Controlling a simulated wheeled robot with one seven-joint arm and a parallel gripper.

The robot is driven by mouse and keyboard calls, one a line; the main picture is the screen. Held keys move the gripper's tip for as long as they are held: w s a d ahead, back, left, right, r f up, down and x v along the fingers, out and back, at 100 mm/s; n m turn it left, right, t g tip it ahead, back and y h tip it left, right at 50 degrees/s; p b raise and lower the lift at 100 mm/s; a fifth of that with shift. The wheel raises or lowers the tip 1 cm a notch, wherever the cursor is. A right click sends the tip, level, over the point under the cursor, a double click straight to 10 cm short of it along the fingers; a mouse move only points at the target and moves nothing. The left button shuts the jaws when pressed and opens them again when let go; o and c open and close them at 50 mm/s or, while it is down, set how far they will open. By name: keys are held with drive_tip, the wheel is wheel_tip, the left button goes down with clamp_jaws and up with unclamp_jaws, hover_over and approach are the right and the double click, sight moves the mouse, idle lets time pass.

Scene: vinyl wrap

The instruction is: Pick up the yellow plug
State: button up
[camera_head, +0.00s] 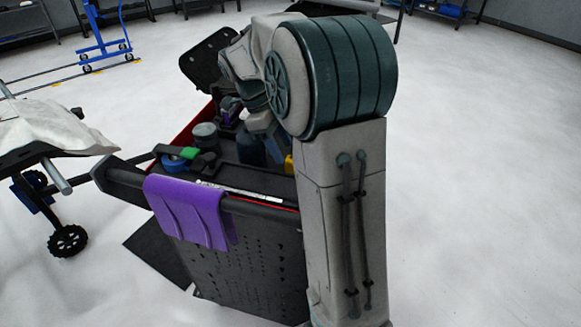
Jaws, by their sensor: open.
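A small yellow piece (288,165), which looks like the yellow plug, shows on the cart top just left of my upright arm link. Most of it is hidden, so its shape and full position are unclear. My arm bends over the cart, and my gripper (264,132) hangs down among the items on the cart, above and left of the yellow piece. It is open. Its fingertips are small and partly covered, and I cannot tell whether they touch anything. I see nothing held in it.
The dark cart (245,262) has a purple cloth (188,212) over its handle. A grey jar (205,136), a blue tape roll (173,164) and a green-topped item (180,152) crowd its top. A wheeled stand (68,240) is at left. The floor at right is clear.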

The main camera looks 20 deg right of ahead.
drive_tip(key=shift+x, duration=1)
drive_tip(key=shift+r, duration=0.1)
drive_tip(key=shift+c, duration=0.3)
drive_tip(key=c, duration=1)
